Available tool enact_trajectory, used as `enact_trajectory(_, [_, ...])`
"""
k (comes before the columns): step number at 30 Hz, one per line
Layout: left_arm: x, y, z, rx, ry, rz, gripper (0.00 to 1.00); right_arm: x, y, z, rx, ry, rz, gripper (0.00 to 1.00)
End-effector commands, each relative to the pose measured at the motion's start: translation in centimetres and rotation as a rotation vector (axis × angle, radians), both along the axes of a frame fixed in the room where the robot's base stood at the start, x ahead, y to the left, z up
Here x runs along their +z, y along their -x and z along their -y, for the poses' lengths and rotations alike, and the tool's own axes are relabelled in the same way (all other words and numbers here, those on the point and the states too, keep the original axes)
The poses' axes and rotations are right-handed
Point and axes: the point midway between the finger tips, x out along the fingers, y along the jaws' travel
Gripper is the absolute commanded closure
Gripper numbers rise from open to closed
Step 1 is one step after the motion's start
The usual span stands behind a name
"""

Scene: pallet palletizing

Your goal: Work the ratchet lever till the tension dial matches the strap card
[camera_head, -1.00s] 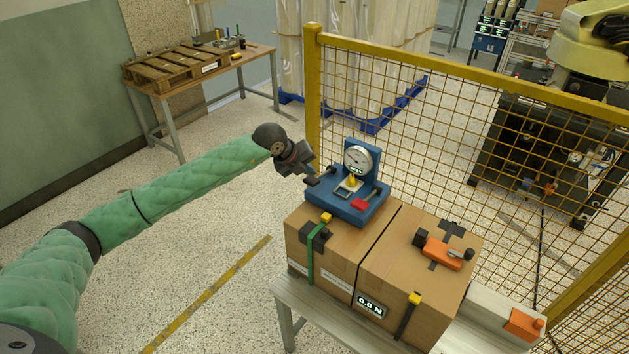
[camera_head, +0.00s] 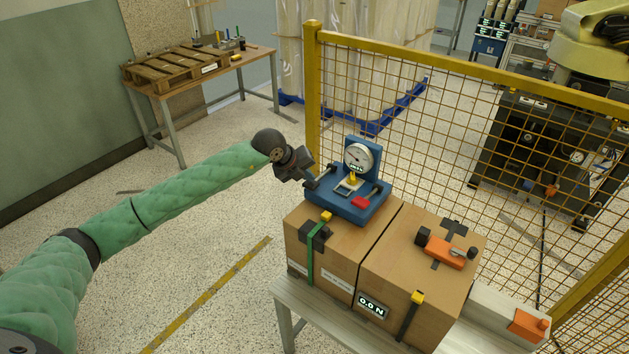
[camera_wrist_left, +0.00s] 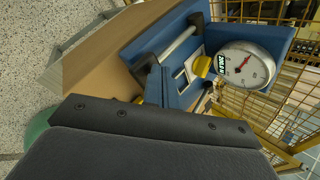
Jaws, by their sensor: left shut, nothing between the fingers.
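A blue fixture (camera_head: 349,205) sits on the left cardboard box. It carries a round white tension dial (camera_head: 358,157) with a red needle, also seen in the wrist view (camera_wrist_left: 246,64), a yellow piece and a red block (camera_head: 361,203). A grey bar with black ends (camera_wrist_left: 166,46) crosses the fixture in the wrist view; I cannot tell if it is the ratchet lever. My left gripper (camera_head: 311,184) is shut and empty at the fixture's left edge, close to the bar's black end. Contact is unclear. I cannot identify the strap card. My right gripper is out of view.
The right box (camera_head: 405,270) bears an orange buckle (camera_head: 443,253); a display (camera_head: 371,307) reads 0.0 N. A green strap (camera_head: 310,262) runs down the left box. Yellow mesh fencing (camera_head: 420,120) stands close behind. Open floor (camera_head: 190,260) lies left of the boxes.

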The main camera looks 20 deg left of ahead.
Motion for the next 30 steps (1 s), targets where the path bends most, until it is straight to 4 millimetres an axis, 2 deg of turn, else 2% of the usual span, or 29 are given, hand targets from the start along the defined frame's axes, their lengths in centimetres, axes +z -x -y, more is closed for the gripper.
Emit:
enact_trajectory(12, [-0.4,0.1,0.0,0.000,0.000,0.000,1.00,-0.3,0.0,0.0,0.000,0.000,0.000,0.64])
enact_trajectory(24, [-2.3,0.1,0.0,-0.001,0.000,-0.001,1.00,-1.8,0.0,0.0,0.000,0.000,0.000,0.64])
enact_trajectory(30, [-2.3,0.1,0.0,0.000,0.000,0.000,1.00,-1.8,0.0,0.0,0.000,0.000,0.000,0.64])
